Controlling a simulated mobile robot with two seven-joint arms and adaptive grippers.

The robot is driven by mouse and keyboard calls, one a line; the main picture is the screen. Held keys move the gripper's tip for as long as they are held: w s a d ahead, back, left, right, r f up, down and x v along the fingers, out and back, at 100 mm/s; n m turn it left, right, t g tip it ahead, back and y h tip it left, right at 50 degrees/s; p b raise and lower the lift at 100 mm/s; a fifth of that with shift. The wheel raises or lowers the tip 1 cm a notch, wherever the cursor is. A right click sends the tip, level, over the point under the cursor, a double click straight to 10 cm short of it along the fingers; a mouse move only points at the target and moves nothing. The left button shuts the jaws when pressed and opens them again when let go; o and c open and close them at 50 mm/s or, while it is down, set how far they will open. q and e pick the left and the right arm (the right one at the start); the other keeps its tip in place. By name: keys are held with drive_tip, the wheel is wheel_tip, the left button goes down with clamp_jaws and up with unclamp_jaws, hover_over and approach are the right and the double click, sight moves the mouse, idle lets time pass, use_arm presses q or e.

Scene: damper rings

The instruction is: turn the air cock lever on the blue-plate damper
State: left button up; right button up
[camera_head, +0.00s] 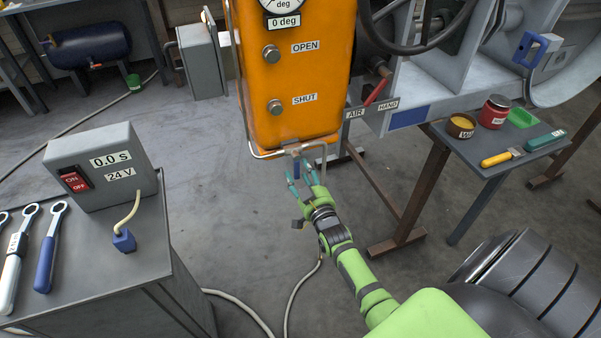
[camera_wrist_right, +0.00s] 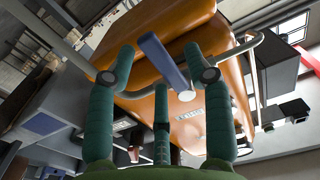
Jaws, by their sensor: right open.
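The orange actuator box (camera_head: 296,75) hangs on the damper, with OPEN and SHUT buttons and a 0 deg label. A blue plate (camera_head: 408,116) is on the damper's grey frame beside it. A small blue lever (camera_head: 296,170), seemingly the air cock lever, sits under the box. In the right wrist view the blue lever (camera_wrist_right: 162,60) slants from a pale round pivot. My right gripper (camera_head: 303,181) is open under the box, close to the lever. In the wrist view its green fingers (camera_wrist_right: 160,82) spread around the lever; contact cannot be told. My left gripper is out of view.
A bent metal pipe (camera_head: 322,150) runs under the box beside the fingers. A red lever (camera_head: 376,92) stands by the AIR and HAND labels. A side table (camera_head: 478,160) holds jars and tools. A grey bench (camera_head: 95,260) with a switch box (camera_head: 103,168) stands left. Open floor lies between.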

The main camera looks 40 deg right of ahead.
drive_tip(key=shift+w+d, duration=0.1)
drive_tip(key=shift+w, duration=0.3)
clamp_jaws()
drive_tip(key=w+a+r+m+p, duration=0.1)
drive_tip(key=a+r+m, duration=0.3)
drive_tip(key=m, duration=1.3)
drive_tip(key=shift+w+a+r+m+p, duration=0.15)
drive_tip(key=shift+a+r+m+p, duration=0.25)
drive_tip(key=shift+a+p, duration=0.3)
